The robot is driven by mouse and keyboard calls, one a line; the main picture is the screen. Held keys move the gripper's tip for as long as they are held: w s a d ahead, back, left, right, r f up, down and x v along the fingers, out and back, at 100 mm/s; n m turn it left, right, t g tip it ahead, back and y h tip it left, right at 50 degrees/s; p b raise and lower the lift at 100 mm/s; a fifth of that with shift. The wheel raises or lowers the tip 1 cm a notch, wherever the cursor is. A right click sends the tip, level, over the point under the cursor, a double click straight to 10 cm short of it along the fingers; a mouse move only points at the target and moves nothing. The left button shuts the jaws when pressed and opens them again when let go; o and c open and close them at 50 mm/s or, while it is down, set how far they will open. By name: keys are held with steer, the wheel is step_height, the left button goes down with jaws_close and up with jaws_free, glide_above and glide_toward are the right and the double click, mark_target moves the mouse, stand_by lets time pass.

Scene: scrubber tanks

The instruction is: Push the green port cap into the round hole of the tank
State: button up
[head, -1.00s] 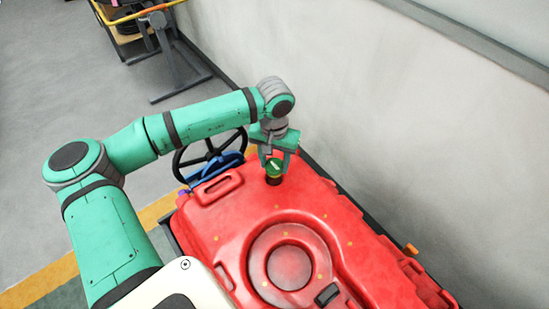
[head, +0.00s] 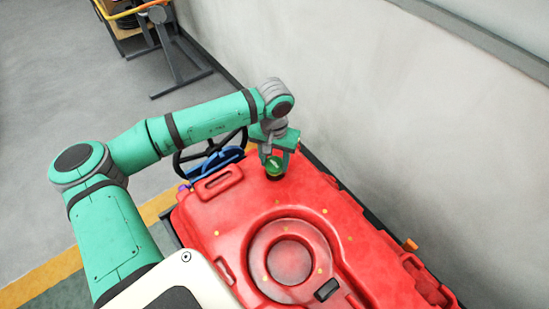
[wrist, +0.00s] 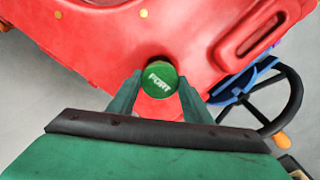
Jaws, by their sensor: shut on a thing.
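The green port cap (head: 275,166) is between the fingers of my gripper (head: 275,160), at the far end of the red tank (head: 215,217). In the wrist view the round cap (wrist: 159,77) shows its top with the word PORT on it, and my gripper's fingers (wrist: 159,92) close on it from both sides. The cap is low over the tank's top, upright as far as I can see.
A black steering wheel (head: 190,163) and a blue part (head: 205,168) stand beside the tank's far end. A pale wall (head: 430,130) runs along the right. The tank's top has a large round recess (head: 289,262) and a raised handle (head: 219,182).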

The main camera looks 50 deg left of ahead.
steer(key=shift+f, duration=0.2)
stand_by(0.3)
steer(key=shift+f, duration=0.55)
steer(key=shift+f, duration=1)
steer(key=shift+c, duration=0.4)
stand_by(0.5)
steer(key=shift+r, duration=0.1)
stand_by(0.4)
steer(key=o, duration=1.7)
steer(key=shift+c, duration=0.2)
steer(key=shift+r, duration=2.3)
